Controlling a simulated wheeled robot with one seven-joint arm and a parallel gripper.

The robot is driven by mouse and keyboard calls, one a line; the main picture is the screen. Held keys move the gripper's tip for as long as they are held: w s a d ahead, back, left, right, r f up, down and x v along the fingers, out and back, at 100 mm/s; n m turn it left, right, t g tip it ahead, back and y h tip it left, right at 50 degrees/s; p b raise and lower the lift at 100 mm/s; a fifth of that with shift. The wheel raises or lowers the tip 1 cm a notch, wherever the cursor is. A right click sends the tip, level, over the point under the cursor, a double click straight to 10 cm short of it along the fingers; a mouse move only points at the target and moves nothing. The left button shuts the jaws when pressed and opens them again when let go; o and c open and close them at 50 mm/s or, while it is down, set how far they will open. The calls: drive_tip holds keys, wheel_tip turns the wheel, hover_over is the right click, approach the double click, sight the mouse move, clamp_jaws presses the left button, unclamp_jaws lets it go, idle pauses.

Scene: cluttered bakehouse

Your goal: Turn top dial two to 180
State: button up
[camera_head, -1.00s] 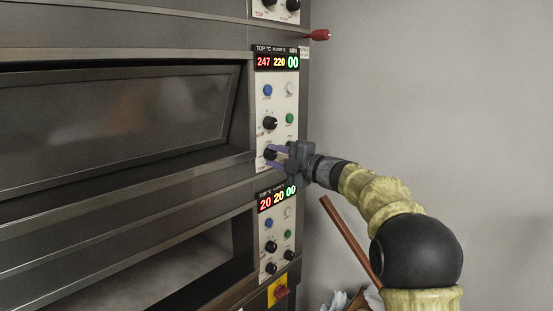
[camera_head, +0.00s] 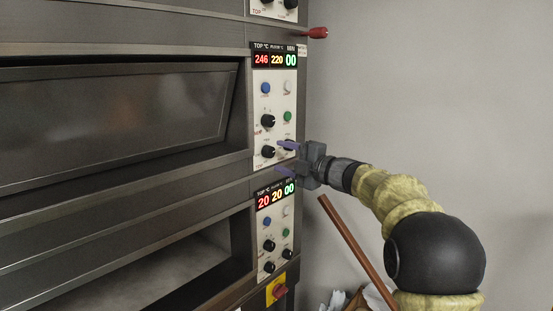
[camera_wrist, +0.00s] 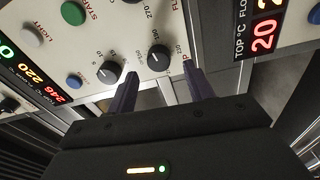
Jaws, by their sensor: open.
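The middle oven panel (camera_head: 275,103) reads 246 in red, 220 in yellow and 00 in green. Its left column has an upper black dial (camera_head: 268,121) and a lower black dial (camera_head: 268,152). My gripper (camera_head: 286,157) is open and empty, just right of and slightly below the lower dial. In the wrist view the lower dial (camera_wrist: 160,58) lies ahead of the gap between my two purple fingers (camera_wrist: 160,88), apart from them. The upper dial (camera_wrist: 110,72) is left of it. My gripper hides part of the panel right of the lower dial in the head view.
The lower deck panel (camera_head: 275,218) reads 20, 20, 00 and sits just below my gripper. A red-tipped handle (camera_head: 318,33) juts out above. A brown pole (camera_head: 355,247) leans beneath my arm. The wall area on the right is clear.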

drive_tip(key=b+v, duration=0.2)
drive_tip(key=v, duration=1.2)
drive_tip(key=shift+w+f, duration=0.15)
drive_tip(key=shift+f, duration=0.05)
